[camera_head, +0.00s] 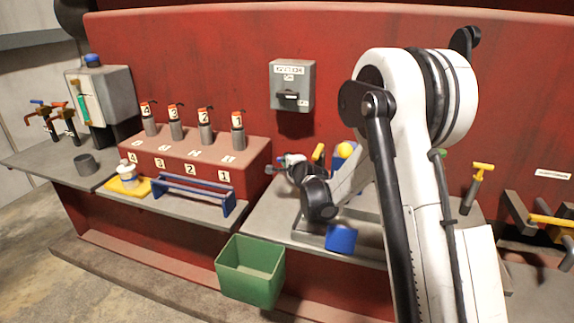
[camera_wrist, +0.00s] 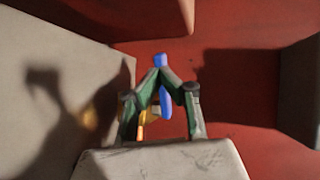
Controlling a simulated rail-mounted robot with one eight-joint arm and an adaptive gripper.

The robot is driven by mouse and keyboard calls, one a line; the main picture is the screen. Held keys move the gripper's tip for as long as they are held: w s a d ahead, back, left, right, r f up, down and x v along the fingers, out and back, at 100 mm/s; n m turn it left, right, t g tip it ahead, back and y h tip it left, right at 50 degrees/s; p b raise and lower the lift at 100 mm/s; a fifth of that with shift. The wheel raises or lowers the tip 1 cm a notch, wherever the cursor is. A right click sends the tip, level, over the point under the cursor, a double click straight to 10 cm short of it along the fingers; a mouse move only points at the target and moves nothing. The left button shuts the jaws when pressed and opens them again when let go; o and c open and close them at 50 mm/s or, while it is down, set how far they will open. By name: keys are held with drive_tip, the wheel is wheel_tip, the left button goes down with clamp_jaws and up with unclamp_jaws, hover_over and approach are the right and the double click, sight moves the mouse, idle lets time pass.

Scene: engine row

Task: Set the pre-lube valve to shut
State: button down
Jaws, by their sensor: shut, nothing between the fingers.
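My gripper (camera_head: 274,166) is at the end of my arm over the middle bench in the head view, in front of the red engine wall. In the wrist view its green fingers (camera_wrist: 160,72) converge to a point, shut and empty. A blue handle-like piece (camera_wrist: 165,103) shows between and past the fingers, with a small orange-yellow piece (camera_wrist: 142,118) beside it. Whether the fingers touch the blue piece cannot be told. No label readable as pre-lube shows, so which valve it is stays unclear. A yellow-handled fitting (camera_head: 318,152) stands just right of the gripper.
A red block (camera_head: 200,152) with several numbered plungers stands left of my gripper. A blue rack (camera_head: 193,192) is in front of it. A green bin (camera_head: 250,270) hangs below. A grey switch box (camera_head: 291,84) is on the wall.

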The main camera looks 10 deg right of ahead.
drive_tip(key=shift+w+a+b, duration=0.2)
drive_tip(key=shift+w+b, duration=0.4)
drive_tip(key=shift+w, duration=0.2)
drive_tip(key=shift+w+a+b, duration=0.2)
drive_tip(key=shift+w+b, duration=0.4)
drive_tip(key=shift+w, duration=0.3)
